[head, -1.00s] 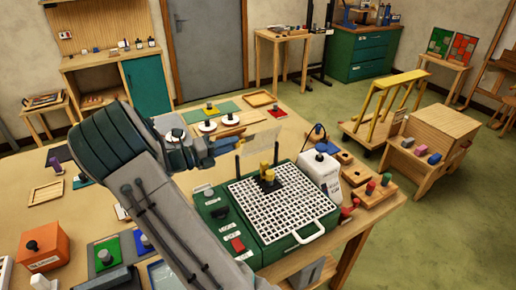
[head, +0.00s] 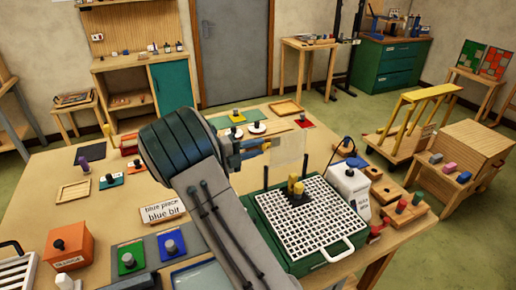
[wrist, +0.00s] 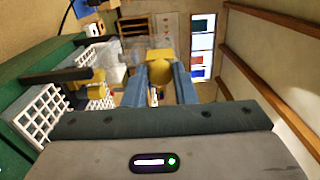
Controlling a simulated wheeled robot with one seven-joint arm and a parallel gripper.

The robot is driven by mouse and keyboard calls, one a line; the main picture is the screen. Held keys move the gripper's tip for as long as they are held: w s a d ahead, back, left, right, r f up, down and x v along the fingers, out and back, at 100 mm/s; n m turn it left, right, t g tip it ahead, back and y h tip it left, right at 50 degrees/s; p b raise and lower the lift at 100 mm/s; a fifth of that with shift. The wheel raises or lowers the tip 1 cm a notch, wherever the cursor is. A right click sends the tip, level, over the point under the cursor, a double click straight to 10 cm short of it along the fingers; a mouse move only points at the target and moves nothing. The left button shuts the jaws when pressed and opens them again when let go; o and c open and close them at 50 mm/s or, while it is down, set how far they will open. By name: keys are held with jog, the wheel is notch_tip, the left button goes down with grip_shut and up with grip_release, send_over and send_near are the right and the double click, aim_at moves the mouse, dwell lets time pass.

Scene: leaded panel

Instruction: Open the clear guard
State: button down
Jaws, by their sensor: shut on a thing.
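The clear guard (head: 290,147) is a see-through pane raised above the green machine (head: 262,225), whose top is a white grid. It stands roughly upright at the back of the machine, near two thin black posts. My gripper (head: 256,148) is at the pane's left side, its blue fingers shut on a yellow handle. The wrist view shows the yellow handle (wrist: 160,70) between the two blue fingers. A yellow part on a black base (head: 296,187) stands on the grid below the pane. My arm hides the machine's left side.
An orange box (head: 70,246) and a white sign (head: 162,211) lie to the left.

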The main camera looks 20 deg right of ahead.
jog(key=c, duration=1.2)
grip_release()
jog(key=shift+a, duration=0.15)
jog(key=a+b, duration=0.3)
jog(key=a, duration=1)
jog(key=shift+a, duration=0.35)
jog(key=shift+s, duration=0.1)
